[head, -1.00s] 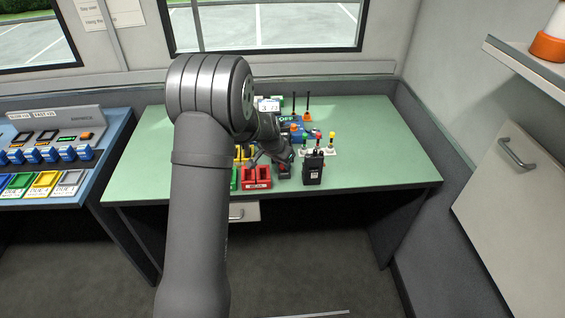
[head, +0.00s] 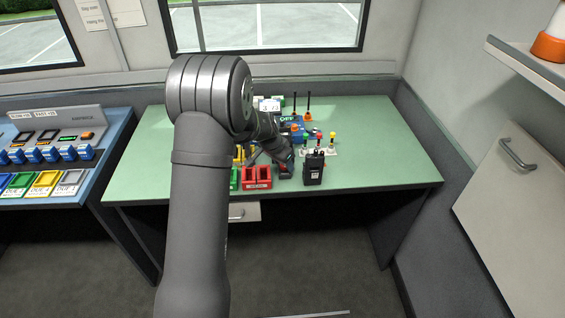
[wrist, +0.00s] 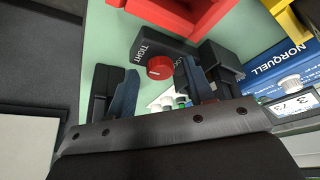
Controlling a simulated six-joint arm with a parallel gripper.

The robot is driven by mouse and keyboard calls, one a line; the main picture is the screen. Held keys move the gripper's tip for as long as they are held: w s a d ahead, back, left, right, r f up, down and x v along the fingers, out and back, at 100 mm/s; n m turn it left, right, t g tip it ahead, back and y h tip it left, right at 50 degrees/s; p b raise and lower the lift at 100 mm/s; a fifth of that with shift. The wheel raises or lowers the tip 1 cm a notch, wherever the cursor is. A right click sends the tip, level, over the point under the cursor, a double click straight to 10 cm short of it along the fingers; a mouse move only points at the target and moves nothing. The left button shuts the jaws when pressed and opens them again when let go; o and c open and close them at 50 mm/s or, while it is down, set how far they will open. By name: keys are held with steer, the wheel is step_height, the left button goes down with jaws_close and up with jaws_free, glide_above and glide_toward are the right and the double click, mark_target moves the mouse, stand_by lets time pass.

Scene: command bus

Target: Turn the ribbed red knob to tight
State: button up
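In the wrist view the ribbed red knob (wrist: 160,68) sits on a dark block (wrist: 150,44). The block has the white word TIGHT on its left part. A second word to the right is partly covered by a finger. My gripper (wrist: 160,80) is open, with one blue-padded finger on each side of the knob and gaps between. The knob appears near the fingertips; I cannot tell whether they reach down around it. In the head view my gripper (head: 284,160) is low over the green table (head: 370,130), and the knob cannot be made out clearly there.
Red bins (head: 257,178) stand left of my gripper at the table's front. A black handheld radio (head: 314,168) stands close on the right, with coloured-top levers (head: 319,140) behind it. A blue NORQUELL device (wrist: 285,60) is at right in the wrist view. The table's right side is clear.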

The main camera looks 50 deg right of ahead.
steer(key=v, duration=1.7)
steer(key=shift+a+r, duration=0.15)
steer(key=x, duration=1.7)
steer(key=shift+d, duration=0.2)
steer(key=shift+f, duration=0.25)
steer(key=shift+s+r+n+t, duration=0.15)
steer(key=shift+n+t, duration=0.45)
steer(key=shift+n, duration=0.95)
steer(key=shift+s+f+n+t, duration=0.1)
steer(key=shift+n+t, duration=0.5)
steer(key=shift+n, duration=0.95)
steer(key=v, duration=1.1)
steer(key=shift+d+r, duration=0.2)
steer(key=shift+r, duration=0.2)
